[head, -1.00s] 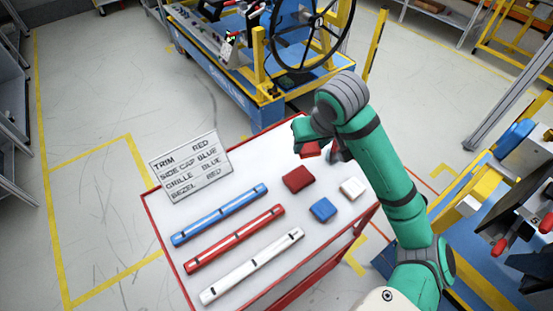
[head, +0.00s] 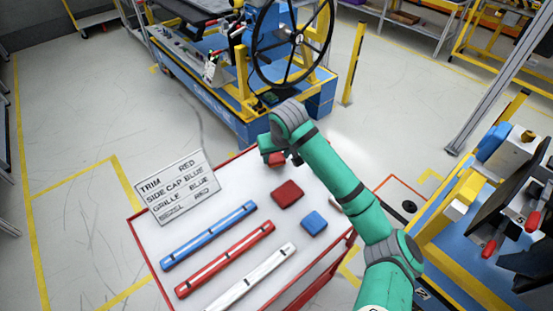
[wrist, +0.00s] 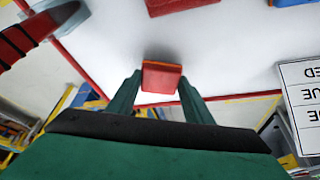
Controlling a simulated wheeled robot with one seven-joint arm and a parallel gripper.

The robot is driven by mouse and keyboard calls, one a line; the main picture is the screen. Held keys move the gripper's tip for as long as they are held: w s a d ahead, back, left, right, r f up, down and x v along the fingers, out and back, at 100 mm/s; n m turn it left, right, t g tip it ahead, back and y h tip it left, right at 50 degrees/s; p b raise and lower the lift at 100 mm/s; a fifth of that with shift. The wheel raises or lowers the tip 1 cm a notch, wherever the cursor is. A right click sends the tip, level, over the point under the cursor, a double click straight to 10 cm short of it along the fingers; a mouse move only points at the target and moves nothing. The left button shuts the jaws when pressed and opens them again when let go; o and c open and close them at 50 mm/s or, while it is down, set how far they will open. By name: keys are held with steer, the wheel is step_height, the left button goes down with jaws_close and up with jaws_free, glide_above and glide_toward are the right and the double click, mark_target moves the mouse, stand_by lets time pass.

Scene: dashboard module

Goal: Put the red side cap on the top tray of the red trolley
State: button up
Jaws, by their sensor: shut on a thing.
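The red side cap (head: 277,159) is a small red block between the fingers of my gripper (head: 278,161), over the far end of the red trolley's white top tray (head: 236,185). In the wrist view the red side cap (wrist: 162,78) sits between the two green fingers of my gripper (wrist: 160,84), which is shut on it. The tray's red rim is just beyond it, and a soft shadow lies on the white surface beside it. I cannot tell whether the cap touches the tray. My gripper partly hides the cap in the head view.
A larger red block (head: 288,194) and a blue block (head: 314,222) lie near the cap. A white piece (head: 335,203) is mostly behind my arm. Blue, red and white bars lie nearer. A sign (head: 177,186) stands at left. A blue cart (head: 225,110) with a steering wheel is beyond.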

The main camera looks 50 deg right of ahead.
steer(key=shift+f, duration=0.9)
steer(key=shift+f, duration=0.1)
steer(key=o, duration=1.1)
steer(key=shift+s, duration=0.1)
steer(key=v, duration=1.2)
